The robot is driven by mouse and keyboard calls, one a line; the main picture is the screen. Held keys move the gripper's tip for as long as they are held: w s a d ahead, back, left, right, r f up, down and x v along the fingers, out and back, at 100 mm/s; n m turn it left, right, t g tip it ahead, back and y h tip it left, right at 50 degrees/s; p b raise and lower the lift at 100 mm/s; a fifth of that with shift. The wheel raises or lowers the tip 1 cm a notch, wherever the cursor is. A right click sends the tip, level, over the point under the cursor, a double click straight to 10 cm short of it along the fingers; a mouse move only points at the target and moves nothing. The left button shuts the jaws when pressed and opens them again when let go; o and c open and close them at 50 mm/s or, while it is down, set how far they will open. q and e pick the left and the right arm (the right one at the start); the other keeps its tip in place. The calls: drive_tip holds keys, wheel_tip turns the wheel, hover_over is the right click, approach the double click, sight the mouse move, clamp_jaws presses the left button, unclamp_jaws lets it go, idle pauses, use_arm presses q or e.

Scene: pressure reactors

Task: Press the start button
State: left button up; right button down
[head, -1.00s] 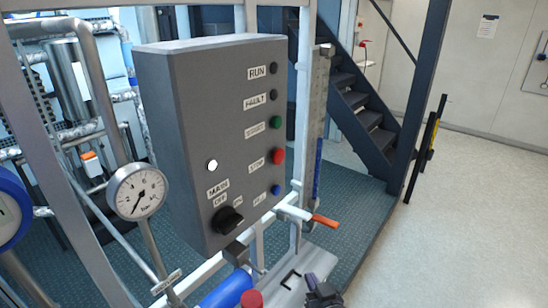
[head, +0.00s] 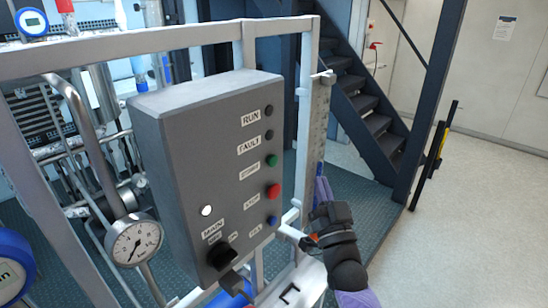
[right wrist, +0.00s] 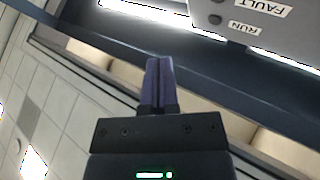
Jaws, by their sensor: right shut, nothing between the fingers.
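The grey control box (head: 180,150) hangs on a metal frame in the middle of the head view. The green button (head: 271,160), beside the start label, sits on its front between the dark fault lamp (head: 268,134) and the red stop button (head: 272,190). A blue button (head: 271,220) is lowest. My right gripper (head: 321,190) is to the right of the box, fingers pointing up, apart from the buttons. Its shut, empty fingers (right wrist: 158,85) show in the right wrist view, with the box's FAULT and RUN labels at the top. My left gripper is not in view.
A black main switch (head: 221,256) and a lit white lamp (head: 206,210) are on the box's lower left. A pressure gauge (head: 134,240) stands left of it. A vertical frame post with a scale (head: 318,125) stands close to my right gripper. Pale floor is clear at right.

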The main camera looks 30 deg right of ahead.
drive_tip(key=b, duration=0.4)
approach(278, 157)
drive_tip(key=w+d+r, duration=0.3)
drive_tip(key=shift+w+a+r, duration=0.15)
drive_tip(key=shift+w+a, duration=0.2)
drive_tip(key=shift+w, duration=0.35)
drive_tip(key=shift+b, duration=0.3)
idle(0.9)
drive_tip(key=shift+w+a, duration=0.15)
drive_tip(key=shift+w, duration=0.2)
drive_tip(key=shift+w+a+b, duration=0.2)
drive_tip(key=shift+w+b, duration=0.2)
drive_tip(key=shift+b, duration=0.05)
idle(0.6)
idle(0.3)
drive_tip(key=shift+s+d+p, duration=0.35)
drive_tip(key=shift+s+p, duration=0.3)
drive_tip(key=shift+s, duration=0.15)
